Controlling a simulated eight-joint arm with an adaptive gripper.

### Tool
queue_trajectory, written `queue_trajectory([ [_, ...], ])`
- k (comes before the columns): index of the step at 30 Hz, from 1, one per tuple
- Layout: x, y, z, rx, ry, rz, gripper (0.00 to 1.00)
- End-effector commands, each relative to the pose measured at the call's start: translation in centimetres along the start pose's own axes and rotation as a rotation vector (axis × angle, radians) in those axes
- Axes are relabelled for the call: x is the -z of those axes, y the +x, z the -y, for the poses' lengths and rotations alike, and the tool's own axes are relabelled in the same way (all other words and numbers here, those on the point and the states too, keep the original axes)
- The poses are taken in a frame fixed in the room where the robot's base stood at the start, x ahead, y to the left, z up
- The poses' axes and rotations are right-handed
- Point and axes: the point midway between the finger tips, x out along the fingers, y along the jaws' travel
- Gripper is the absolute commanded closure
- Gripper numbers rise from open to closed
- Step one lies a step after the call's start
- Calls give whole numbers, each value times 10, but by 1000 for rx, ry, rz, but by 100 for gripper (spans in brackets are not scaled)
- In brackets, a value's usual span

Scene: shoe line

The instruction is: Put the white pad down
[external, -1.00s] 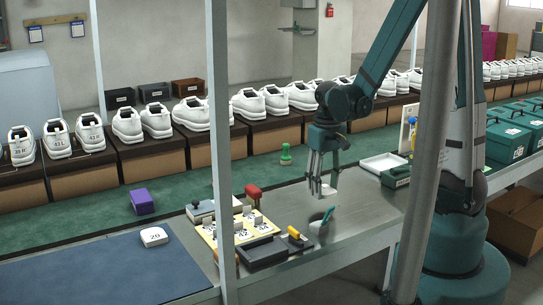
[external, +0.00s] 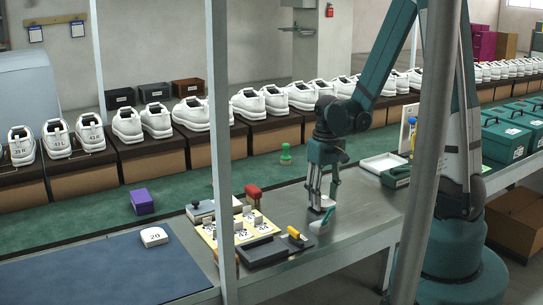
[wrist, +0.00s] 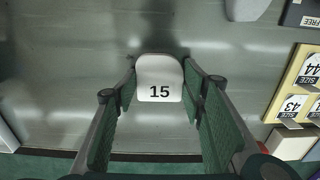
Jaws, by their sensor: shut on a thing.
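The white pad (wrist: 160,78) marked 15 is between the fingers of my gripper (wrist: 161,84) in the wrist view. Both fingers close on its sides, and its number faces up. In the external view my gripper (external: 321,205) points down and is low over the grey metal table (external: 365,215), close to its surface. There the pad is small and partly hidden by the fingers, so I cannot tell whether it touches the table. A second white pad (external: 154,237), marked 20, lies on the blue mat (external: 105,275) at the left.
A white tray (external: 383,162) lies behind right. Table right of my gripper is clear.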

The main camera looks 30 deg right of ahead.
Motion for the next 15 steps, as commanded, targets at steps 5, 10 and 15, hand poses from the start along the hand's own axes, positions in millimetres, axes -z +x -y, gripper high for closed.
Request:
queue_trajectory([
  [5, 0, 0, 0, 0, 0, 0, 74],
  [10, 0, 2, 0, 0, 0, 0, 74],
  [15, 0, 3, 0, 0, 0, 0, 50],
])
